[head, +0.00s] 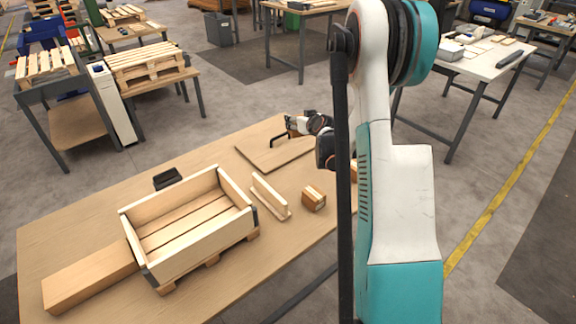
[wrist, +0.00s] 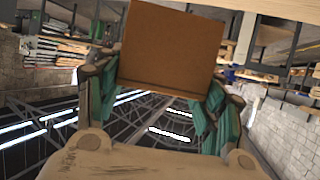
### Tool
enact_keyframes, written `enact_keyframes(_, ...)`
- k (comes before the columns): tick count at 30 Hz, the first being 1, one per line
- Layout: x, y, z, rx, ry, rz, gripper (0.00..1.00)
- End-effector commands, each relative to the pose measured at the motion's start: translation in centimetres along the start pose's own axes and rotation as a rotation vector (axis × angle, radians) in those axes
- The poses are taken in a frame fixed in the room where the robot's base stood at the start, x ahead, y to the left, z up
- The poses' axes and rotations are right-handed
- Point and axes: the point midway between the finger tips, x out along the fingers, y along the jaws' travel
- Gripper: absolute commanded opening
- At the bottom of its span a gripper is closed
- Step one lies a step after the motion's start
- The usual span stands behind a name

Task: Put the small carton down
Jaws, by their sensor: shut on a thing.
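My gripper (head: 296,124) is shut on the small carton (wrist: 172,45), a plain brown box. In the wrist view the carton sits between the two teal fingers and fills the upper middle. In the head view only a small brown part of the carton shows at the gripper, above the far side of the wooden table (head: 215,300). The gripper and wrist hide much of it. It appears held clear of the table, though the gap beneath is hard to judge.
A slatted wooden crate (head: 196,259) stands on the table, with a long block (head: 88,280) at its left. A wooden angle piece (head: 268,198), a taped box (head: 313,199) and a flat board (head: 262,156) with a black handle lie right. The near right tabletop is bare.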

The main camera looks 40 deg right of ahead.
Motion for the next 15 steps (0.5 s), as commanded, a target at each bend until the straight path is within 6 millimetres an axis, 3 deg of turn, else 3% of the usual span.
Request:
enact_keyframes(1,0.2,2.2,0.3,0.007,0.004,0.015,0.29)
enact_keyframes(3,0.3,4.3,0.6,0.011,0.009,0.025,0.29)
enact_keyframes(6,0.4,6.2,0.9,0.015,0.015,0.035,0.29)
enact_keyframes(11,0.9,7.2,2.4,0.015,0.018,0.041,0.29)
enact_keyframes(15,2.3,7.2,5.4,0.015,0.018,0.04,0.29)
